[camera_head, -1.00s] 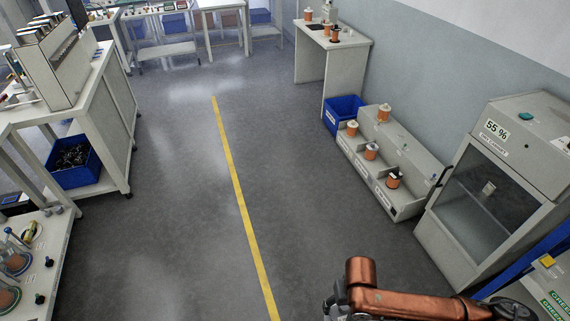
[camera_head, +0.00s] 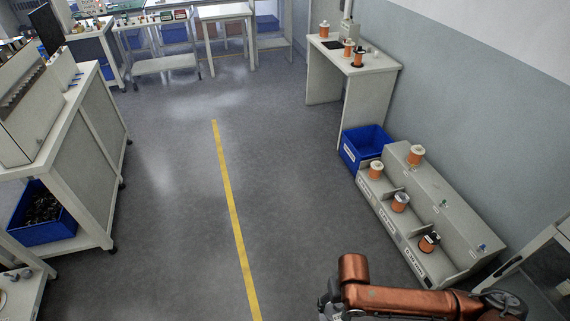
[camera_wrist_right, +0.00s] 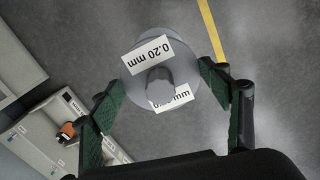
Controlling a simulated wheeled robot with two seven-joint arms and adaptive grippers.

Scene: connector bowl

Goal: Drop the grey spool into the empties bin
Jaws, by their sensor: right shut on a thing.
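The grey spool (camera_wrist_right: 186,88) shows in the right wrist view, with a white "0.20 mm" label on its face. My right gripper (camera_wrist_right: 162,82) is shut on it, with a green-padded finger at either side. In the head view, my right gripper (camera_head: 330,304) is only partly visible at the bottom edge, and the spool is hidden there. An empty-looking blue bin (camera_head: 350,155) stands on the floor at the right, between the rack and the white table. Its white label is too small to read. My left gripper is not in view.
A grey spool rack (camera_head: 452,220) with several copper-coloured spools adjoins the blue bin. A white table (camera_head: 385,62) stands behind the bin. A white cabinet (camera_head: 540,262) is at the far right. Another blue bin (camera_head: 40,215) sits on the left bench's shelf. The middle floor is clear.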

